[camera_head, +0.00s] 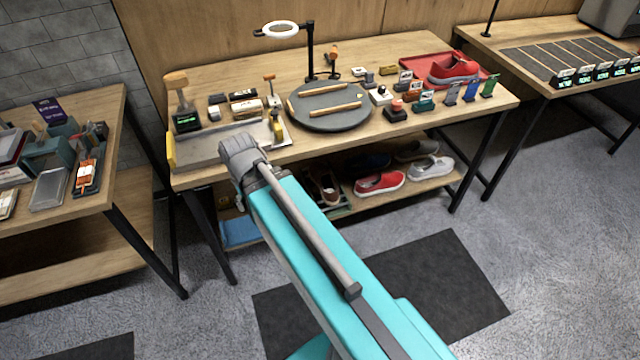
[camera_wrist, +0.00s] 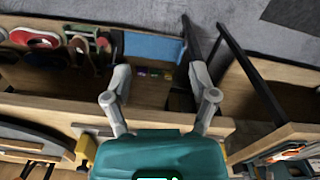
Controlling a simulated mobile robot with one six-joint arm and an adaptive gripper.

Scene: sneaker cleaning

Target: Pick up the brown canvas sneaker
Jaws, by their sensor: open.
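A brownish sneaker with a pale sole (camera_head: 325,187) is on the lower shelf of the middle workbench, partly hidden by my arm. It appears to rest in a shallow green tray. In the wrist view, a brownish shoe (camera_wrist: 80,48) shows at the upper left, and I cannot tell its canvas clearly. My gripper (camera_wrist: 160,76) is open and empty in the wrist view, with its fingers apart over the bench's front edge area. The shoe is left of the fingers and apart from them.
A red shoe (camera_head: 380,184) and a pale grey shoe (camera_head: 431,168) stand right on the same shelf (camera_head: 400,200). A blue cloth (camera_head: 241,232) lies at its left end. The benchtop (camera_head: 235,85) above holds a round mat (camera_head: 300,118) and tools. Dark table legs (camera_head: 214,240) flank the shelf.

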